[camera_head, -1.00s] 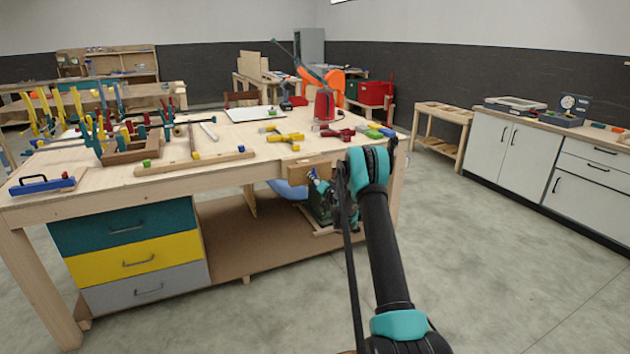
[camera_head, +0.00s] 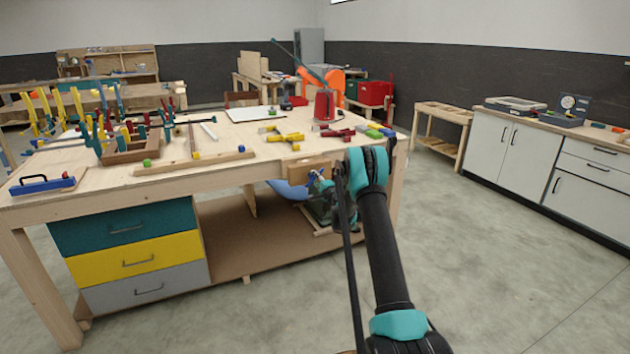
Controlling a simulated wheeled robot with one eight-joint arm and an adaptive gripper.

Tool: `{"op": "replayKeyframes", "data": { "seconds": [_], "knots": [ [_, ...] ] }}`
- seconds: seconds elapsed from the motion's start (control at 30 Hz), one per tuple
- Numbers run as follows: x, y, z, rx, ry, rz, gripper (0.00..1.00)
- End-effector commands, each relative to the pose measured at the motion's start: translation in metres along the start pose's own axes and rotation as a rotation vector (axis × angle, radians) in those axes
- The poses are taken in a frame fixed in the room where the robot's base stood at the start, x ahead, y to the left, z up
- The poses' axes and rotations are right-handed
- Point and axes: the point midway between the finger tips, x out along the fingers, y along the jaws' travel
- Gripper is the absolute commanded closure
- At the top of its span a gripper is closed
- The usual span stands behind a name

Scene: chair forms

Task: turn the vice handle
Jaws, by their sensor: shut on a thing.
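The vice (camera_head: 305,168) shows as a light wooden jaw block on the front edge of the workbench, near its right end. My gripper (camera_head: 325,184) is just right of and below this block, mostly hidden behind my own arm. It is shut at the front of the vice, on the vice handle. The handle itself is too small and covered to make out, so its angle cannot be told. A small blue part shows beside the gripper.
The workbench (camera_head: 100,182) carries clamps, a red machine (camera_head: 324,104) and several small tools. Teal, yellow and grey drawers (camera_head: 138,262) are under its left side. A white cabinet (camera_head: 497,148) stands at the right. The floor between is clear.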

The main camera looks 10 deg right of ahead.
Motion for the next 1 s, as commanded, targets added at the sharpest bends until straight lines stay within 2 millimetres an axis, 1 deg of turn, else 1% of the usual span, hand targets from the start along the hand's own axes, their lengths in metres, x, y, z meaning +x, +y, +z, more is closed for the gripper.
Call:
{"op": "replayKeyframes", "data": {
  "seconds": [0.7,1.0],
  "knots": [
    [-0.0016,0.001,-0.0014,0.669,0.02,-0.001,0.95],
    [-0.0017,0.001,-0.0014,0.882,0.025,-0.001,0.96]
  ]
}}
